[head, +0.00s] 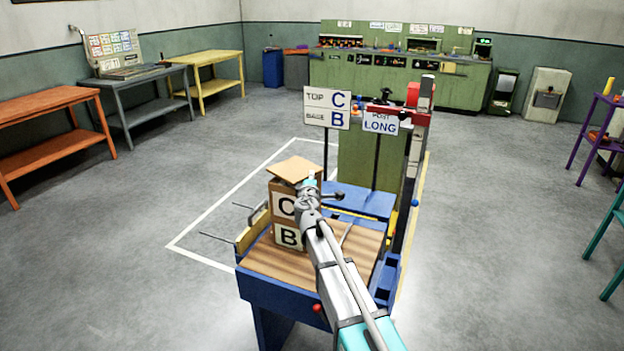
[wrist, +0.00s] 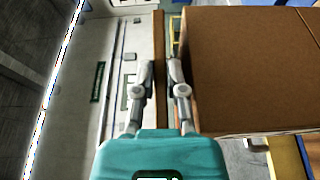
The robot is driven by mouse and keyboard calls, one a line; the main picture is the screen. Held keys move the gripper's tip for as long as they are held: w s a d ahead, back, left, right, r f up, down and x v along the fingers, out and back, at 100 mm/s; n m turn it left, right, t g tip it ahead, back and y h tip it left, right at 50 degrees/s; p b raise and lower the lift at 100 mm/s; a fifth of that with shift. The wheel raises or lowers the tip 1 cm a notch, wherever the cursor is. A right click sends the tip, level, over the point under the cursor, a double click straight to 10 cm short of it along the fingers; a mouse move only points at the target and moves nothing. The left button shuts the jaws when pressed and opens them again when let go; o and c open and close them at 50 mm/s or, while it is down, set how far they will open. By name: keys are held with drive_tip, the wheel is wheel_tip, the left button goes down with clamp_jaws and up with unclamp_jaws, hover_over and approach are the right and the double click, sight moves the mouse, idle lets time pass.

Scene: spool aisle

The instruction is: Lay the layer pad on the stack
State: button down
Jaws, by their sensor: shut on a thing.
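The layer pad (head: 293,167) is a thin tan square sheet. My gripper (head: 311,184) is shut on its near right edge and holds it roughly flat over the stack. In the wrist view the pad shows edge-on as a thin brown strip (wrist: 159,45) between the fingers (wrist: 160,80). The stack is a brown box marked C (head: 284,205) on a brown box marked B (head: 289,237). A large brown box face (wrist: 245,75) fills the right of the wrist view, with a narrow gap between it and the pad. My gripper partly hides the stack's right side.
The boxes stand on a wood-topped blue stand (head: 285,268). A sign (head: 327,108) reads TOP C, BASE B; another (head: 380,122) reads LONG. A tall post (head: 412,175) rises at the right. Thin rods stick out at the left.

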drive_tip(key=shift+f, duration=0.3)
drive_tip(key=c, duration=0.7)
unclamp_jaws()
drive_tip(key=shift+s, duration=0.1)
drive_tip(key=shift+r, duration=0.25)
drive_tip(key=s, duration=1.2)
drive_tip(key=shift+a+r+p, duration=0.15)
drive_tip(key=shift+r+p, duration=0.2)
drive_tip(key=shift+p, duration=0.05)
drive_tip(key=shift+w, duration=0.1)
